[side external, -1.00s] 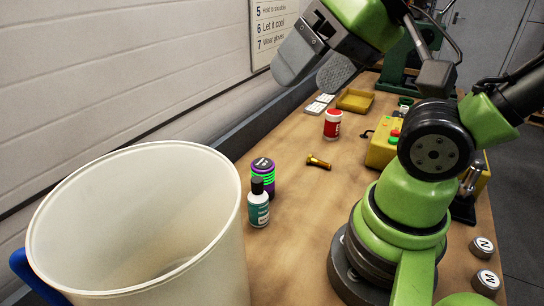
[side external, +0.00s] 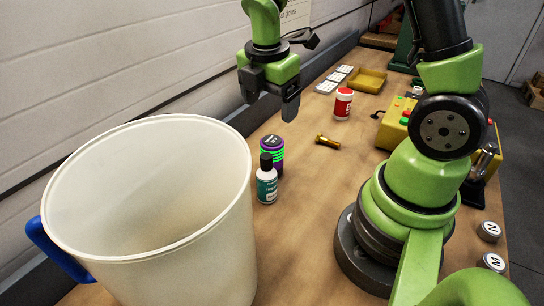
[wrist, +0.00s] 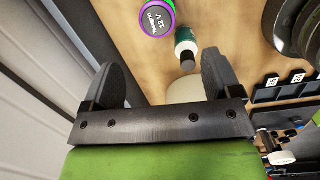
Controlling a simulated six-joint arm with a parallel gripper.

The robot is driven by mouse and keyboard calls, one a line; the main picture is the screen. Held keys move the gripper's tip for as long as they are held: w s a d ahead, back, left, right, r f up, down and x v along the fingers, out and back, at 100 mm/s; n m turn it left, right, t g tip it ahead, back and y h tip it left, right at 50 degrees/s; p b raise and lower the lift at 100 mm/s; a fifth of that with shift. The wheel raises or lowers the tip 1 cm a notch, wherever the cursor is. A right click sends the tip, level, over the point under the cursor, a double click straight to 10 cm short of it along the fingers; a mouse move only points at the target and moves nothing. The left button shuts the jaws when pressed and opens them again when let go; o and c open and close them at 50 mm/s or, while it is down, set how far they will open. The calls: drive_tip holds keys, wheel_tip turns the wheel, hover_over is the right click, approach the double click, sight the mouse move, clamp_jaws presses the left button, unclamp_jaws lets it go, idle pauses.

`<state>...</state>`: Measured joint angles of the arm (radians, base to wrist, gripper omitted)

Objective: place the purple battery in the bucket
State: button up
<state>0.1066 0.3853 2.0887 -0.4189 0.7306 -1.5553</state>
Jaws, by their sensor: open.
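The purple battery (side external: 272,156), with green bands and a dark top, stands upright on the bench. It also shows at the top of the wrist view (wrist: 157,18), beyond the fingertips. My gripper (side external: 269,98) points down, open and empty, above and slightly behind the battery in the side view. In the wrist view its two fingers (wrist: 163,68) are spread apart. The bucket (side external: 205,265) is large and cream with a blue handle, at the front left. Its visible inside looks empty, but its floor is hidden.
A teal-and-white bottle with a black cap (side external: 267,180) stands close beside the battery, on the near side. A brass bolt (side external: 327,141), a red-and-white jar (side external: 343,104) and a yellow tray (side external: 366,80) lie farther back. The wall (side external: 80,80) runs along the left.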

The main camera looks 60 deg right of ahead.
sight(271, 140)
drive_tip(key=shift+n, duration=0.7)
drive_tip(key=f, duration=0.2)
drive_tip(key=d+f, duration=0.1)
drive_tip(key=f, duration=0.2)
drive_tip(key=shift+w+f, duration=0.15)
drive_tip(key=shift+f, duration=0.1)
drive_tip(key=shift+w+d+f, duration=0.1)
drive_tip(key=shift+d+f, duration=0.05)
drive_tip(key=shift+f, duration=0.85)
drive_tip(key=shift+w+d+f, duration=0.1)
drive_tip(key=shift+d+f, duration=0.05)
drive_tip(key=shift+f, duration=0.8)
drive_tip(key=shift+d+f, duration=0.15)
drive_tip(key=shift+f, duration=0.85)
drive_tip(key=shift+r, duration=0.1)
drive_tip(key=c, duration=1.3)
